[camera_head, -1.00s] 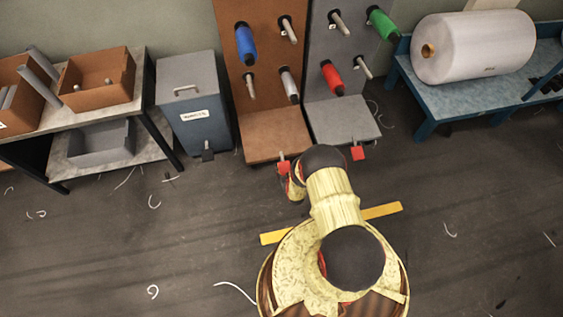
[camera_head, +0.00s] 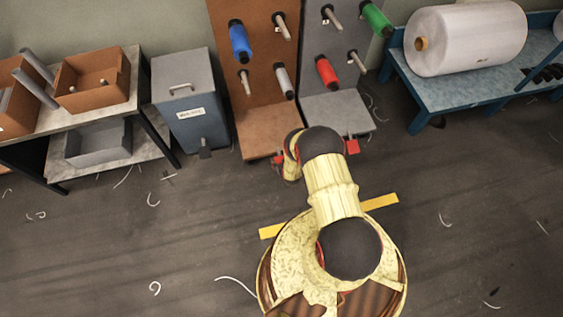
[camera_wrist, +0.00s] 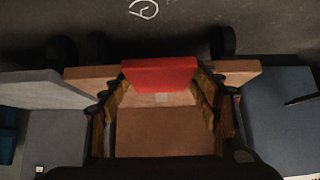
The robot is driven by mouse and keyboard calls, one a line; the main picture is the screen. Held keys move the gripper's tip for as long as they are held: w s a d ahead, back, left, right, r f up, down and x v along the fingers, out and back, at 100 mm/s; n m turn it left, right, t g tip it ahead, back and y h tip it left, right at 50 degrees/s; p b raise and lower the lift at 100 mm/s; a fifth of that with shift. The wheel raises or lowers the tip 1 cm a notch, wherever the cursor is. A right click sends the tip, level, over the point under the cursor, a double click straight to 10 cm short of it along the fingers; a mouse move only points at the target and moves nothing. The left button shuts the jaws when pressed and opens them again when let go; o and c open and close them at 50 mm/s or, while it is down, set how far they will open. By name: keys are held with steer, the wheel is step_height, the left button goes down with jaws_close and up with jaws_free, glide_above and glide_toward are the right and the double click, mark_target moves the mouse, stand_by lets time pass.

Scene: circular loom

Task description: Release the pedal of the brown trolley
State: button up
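The brown trolley (camera_head: 265,142) stands against the wall, with its base plate towards me. It also fills the middle of the wrist view (camera_wrist: 165,132). Its red pedal (camera_wrist: 160,74) sticks out at the front edge of the base. In the head view only a bit of the pedal (camera_head: 278,159) shows beside my arm. My gripper (camera_wrist: 161,82) is open over the base edge, one finger on each side of the pedal. I cannot tell whether the fingers touch it.
The grey trolley (camera_head: 338,110), with its own red pedal (camera_head: 352,147), stands close on the right. A blue-grey bin (camera_head: 190,105) stands on the left. A blue table (camera_head: 455,92) with a large white roll (camera_head: 465,38) is at the right.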

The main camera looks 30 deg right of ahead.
steer(key=shift+o, duration=0.8)
steer(key=shift+s, duration=0.1)
steer(key=v, duration=1.2)
